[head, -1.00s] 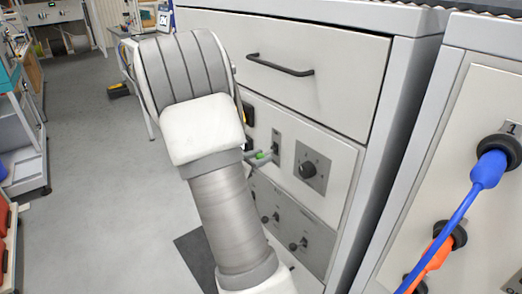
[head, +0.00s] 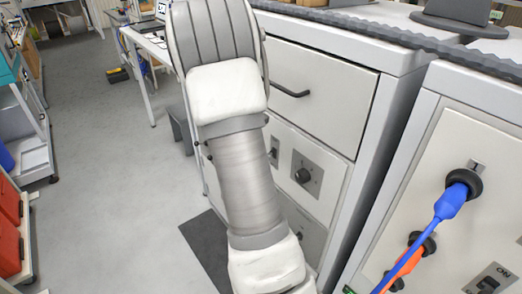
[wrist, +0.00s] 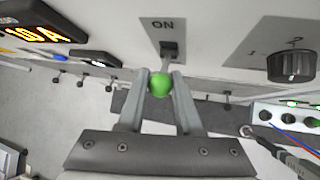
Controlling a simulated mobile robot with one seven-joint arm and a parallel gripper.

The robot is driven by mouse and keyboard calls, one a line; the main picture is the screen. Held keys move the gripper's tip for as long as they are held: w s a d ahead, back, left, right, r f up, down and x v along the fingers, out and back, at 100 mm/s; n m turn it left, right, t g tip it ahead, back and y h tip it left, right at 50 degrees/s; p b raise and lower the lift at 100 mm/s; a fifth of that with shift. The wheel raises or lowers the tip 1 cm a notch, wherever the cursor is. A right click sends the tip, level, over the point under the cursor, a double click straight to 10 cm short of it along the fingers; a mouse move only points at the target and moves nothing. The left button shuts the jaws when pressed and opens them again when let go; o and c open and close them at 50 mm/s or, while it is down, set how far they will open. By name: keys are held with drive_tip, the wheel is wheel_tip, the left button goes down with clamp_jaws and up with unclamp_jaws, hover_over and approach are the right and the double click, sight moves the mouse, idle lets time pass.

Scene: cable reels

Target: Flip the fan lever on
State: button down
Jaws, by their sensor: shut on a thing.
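The fan lever is a thin stalk with a green ball knob (wrist: 159,85). In the wrist view it comes out of a dark slot in a grey plate (wrist: 185,28) marked ON. My gripper (wrist: 160,82) has its two grey fingers on either side of the green knob, shut on it. In the head view part of the lever plate (head: 274,152) shows at the edge of my arm. My gripper and the green knob are hidden behind my arm there.
A black rotary knob (wrist: 291,66) sits right of the lever, and a lit yellow display (wrist: 38,22) sits left. A drawer with a black handle (head: 290,91) is above the panel. A blue plug and cable (head: 450,200) hang on the right cabinet.

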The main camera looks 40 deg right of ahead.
idle(0.4)
drive_tip(key=c, duration=0.6)
unclamp_jaws()
drive_tip(key=shift+p+v, duration=1.6)
drive_tip(key=shift+v, duration=7.15)
drive_tip(key=shift+d, duration=0.1)
drive_tip(key=s+a+r+m+t+y, duration=0.1)
drive_tip(key=s+a+r+m+y, duration=0.1)
drive_tip(key=a, duration=0.6)
drive_tip(key=s+a+r+m+t+y, duration=0.1)
drive_tip(key=s+a+r+m+y, duration=0.2)
drive_tip(key=s+a+m, duration=0.4)
drive_tip(key=s+a+r+m+t+y, duration=0.1)
drive_tip(key=s+a+r+m+y, duration=0.2)
drive_tip(key=s+a+r+m, duration=0.2)
drive_tip(key=shift+s+a+m, duration=0.2)
drive_tip(key=shift+a+m, duration=1.2)
drive_tip(key=shift+a, duration=0.7)
